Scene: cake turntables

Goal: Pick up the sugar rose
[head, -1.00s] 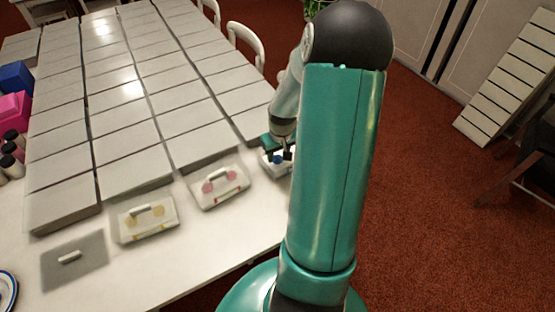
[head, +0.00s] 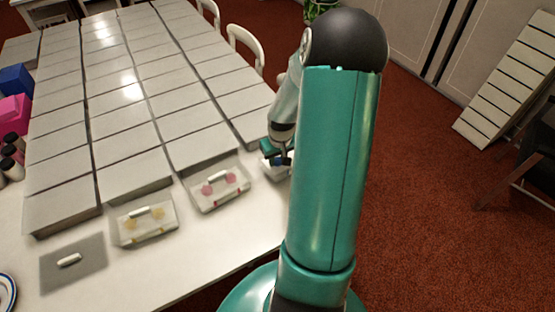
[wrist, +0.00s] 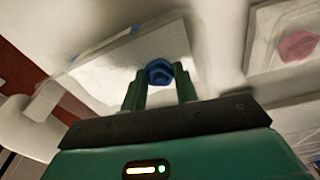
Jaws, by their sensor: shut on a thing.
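A blue sugar rose (wrist: 158,70) shows between my two fingers in the wrist view. My gripper (wrist: 160,84) is shut on it, one finger on each side. The rose is over a pale box or tray (wrist: 115,72); I cannot tell whether it still touches it. In the head view my gripper (head: 280,157) is at the table's right edge, over a small white box, partly hidden by my arm. The blue of the rose barely shows there.
A clear-lidded box with pink pieces (head: 219,187) and one with yellow pieces (head: 146,218) stand to the left. A grey plate with a white handle (head: 73,263) lies farther left. Rows of grey-white slabs (head: 130,141) fill the table behind. White chairs (head: 247,42) stand beyond.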

